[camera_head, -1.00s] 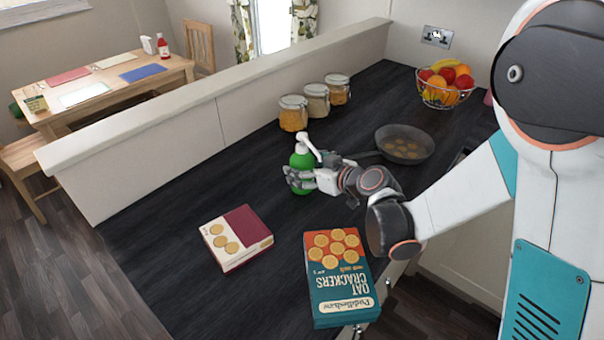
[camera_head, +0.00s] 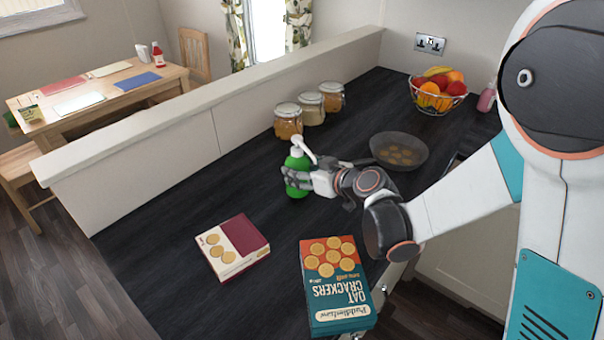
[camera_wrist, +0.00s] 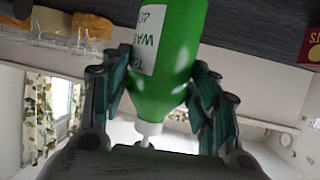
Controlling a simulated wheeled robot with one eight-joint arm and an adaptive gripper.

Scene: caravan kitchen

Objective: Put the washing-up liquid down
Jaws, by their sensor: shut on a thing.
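The washing-up liquid (camera_head: 297,173) is a green bottle with a white pump top, upright at the middle of the dark worktop (camera_head: 200,200). My gripper (camera_head: 296,180) is shut on it from the right, with fingers on both sides of the bottle. In the wrist view the green bottle (camera_wrist: 168,60) appears upside down between the fingers (camera_wrist: 160,95), its label partly visible. Its base looks on or very close to the worktop; I cannot tell whether it touches.
A cracker box (camera_head: 335,285) and a red-and-cream box (camera_head: 233,247) lie in front. The worktop left of the bottle is clear.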

